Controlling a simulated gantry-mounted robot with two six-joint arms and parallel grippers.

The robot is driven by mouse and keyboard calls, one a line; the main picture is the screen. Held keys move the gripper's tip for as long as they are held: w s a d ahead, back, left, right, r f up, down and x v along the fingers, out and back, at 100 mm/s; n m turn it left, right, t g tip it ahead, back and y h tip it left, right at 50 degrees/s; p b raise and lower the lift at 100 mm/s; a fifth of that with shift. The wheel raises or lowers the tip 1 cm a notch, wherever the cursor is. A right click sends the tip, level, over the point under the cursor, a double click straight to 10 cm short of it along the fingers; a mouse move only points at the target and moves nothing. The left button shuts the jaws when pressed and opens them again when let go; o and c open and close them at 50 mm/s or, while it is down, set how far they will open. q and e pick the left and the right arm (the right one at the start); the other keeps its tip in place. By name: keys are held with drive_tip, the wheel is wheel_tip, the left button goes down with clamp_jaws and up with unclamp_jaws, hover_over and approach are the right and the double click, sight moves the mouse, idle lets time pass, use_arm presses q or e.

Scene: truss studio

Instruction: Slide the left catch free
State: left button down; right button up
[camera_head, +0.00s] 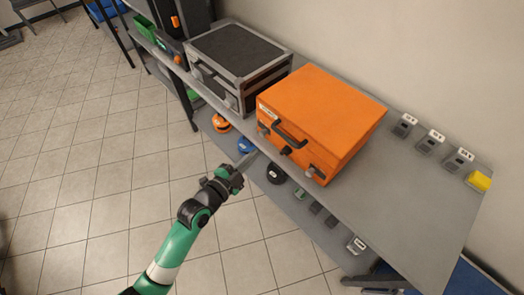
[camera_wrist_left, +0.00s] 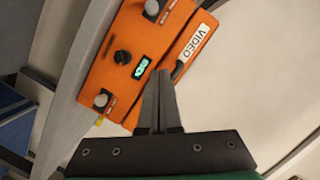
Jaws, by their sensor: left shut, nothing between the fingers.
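The orange case (camera_head: 322,108) stands on the grey bench, lid down. Its front has a black handle (camera_head: 290,137), a grey left catch (camera_head: 263,131), a black centre knob (camera_head: 286,151) and a grey right catch (camera_head: 311,171). In the left wrist view the left catch (camera_wrist_left: 152,8) is at the top edge, the right catch (camera_wrist_left: 101,100) lower, and the black knob (camera_wrist_left: 122,57) between them. My left gripper (camera_head: 255,154) is shut and empty, in front of the case's front face; in the wrist view its fingertips (camera_wrist_left: 160,73) overlap the handle area. Contact is unclear. My right gripper is out of view.
A black case with a metal frame (camera_head: 238,52) stands close to the left. Small grey devices (camera_head: 430,141) and a yellow block (camera_head: 479,181) line the bench's back right. A lower shelf (camera_head: 295,206) holds several small objects. The tiled floor (camera_head: 110,150) is open.

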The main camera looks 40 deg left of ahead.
sight(263, 133)
use_arm(q)
drive_tip(key=shift+a+f, duration=0.25)
drive_tip(key=shift+f, duration=0.4)
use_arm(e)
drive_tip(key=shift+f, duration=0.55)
use_arm(q)
drive_tip(key=w+a+f+b, duration=0.1)
drive_tip(key=w, duration=0.2)
drive_tip(key=w+a+f+b, duration=0.1)
drive_tip(key=w+b, duration=0.1)
drive_tip(key=w, duration=0.1)
drive_tip(key=w+a+f+b, duration=0.1)
drive_tip(key=w+b, duration=0.1)
drive_tip(key=w, duration=0.2)
drive_tip(key=shift+a+f, duration=0.3)
drive_tip(key=shift+f, duration=0.1)
drive_tip(key=shift+a+f+b, duration=0.15)
drive_tip(key=shift+a+b, duration=0.2)
drive_tip(key=shift+b, duration=0.05)
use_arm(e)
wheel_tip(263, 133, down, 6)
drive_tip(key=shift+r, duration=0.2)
